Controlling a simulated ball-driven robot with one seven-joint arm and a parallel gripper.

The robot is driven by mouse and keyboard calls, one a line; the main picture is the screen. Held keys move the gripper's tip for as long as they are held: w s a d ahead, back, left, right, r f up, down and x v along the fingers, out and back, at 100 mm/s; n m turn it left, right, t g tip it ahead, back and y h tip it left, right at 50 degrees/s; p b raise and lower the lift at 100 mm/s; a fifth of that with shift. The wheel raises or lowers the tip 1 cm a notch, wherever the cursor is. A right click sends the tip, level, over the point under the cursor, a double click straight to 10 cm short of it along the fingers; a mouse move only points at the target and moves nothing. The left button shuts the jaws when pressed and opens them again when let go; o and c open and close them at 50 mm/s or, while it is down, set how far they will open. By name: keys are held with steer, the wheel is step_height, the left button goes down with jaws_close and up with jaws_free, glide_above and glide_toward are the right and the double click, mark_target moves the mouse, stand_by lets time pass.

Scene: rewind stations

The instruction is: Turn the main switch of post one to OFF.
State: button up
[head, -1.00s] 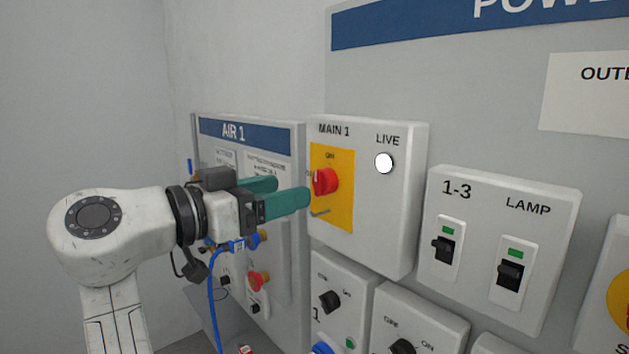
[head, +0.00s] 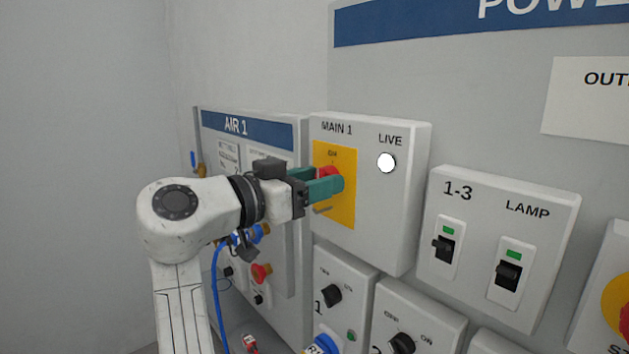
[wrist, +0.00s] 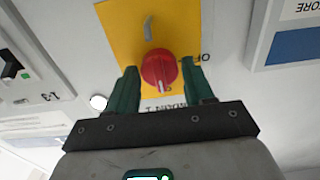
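The main switch is a red rotary knob (wrist: 159,70) on a yellow plate (head: 345,205) of the white MAIN 1 box (head: 388,225). In the head view the knob (head: 329,172) is mostly hidden behind my gripper (head: 327,183). In the wrist view my gripper (wrist: 157,88) has its two green fingers apart, one on each side of the knob. A gap shows between the knob and each finger, so it is not clamped. The knob's white mark points towards the ON label side. The white LIVE lamp (head: 386,162) is bright.
The AIR 1 panel (head: 250,130) with valves and a blue hose (head: 216,290) is left of the box. The 1-3 and LAMP switch box (head: 505,290) is to the right. Black knobs (head: 331,294) sit on boxes below.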

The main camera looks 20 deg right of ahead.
steer(key=c, duration=0.7)
steer(key=shift+r+n, duration=0.1)
steer(key=shift+n, duration=0.3)
steer(key=n+p, duration=0.2)
steer(key=n, duration=0.2)
steer(key=shift+r+n, duration=0.15)
steer(key=shift+n, duration=0.15)
steer(key=n+p, duration=0.3)
steer(key=n, duration=0.1)
steer(key=shift+n, duration=0.3)
steer(key=n+p, duration=0.4)
steer(key=n, duration=0.1)
steer(key=shift+w+p, duration=0.1)
steer(key=shift+p, duration=0.2)
steer(key=shift+a+n+p, duration=0.1)
steer(key=shift+n+p, duration=0.8)
steer(key=shift+n, duration=0.6)
steer(key=shift+f, duration=0.25)
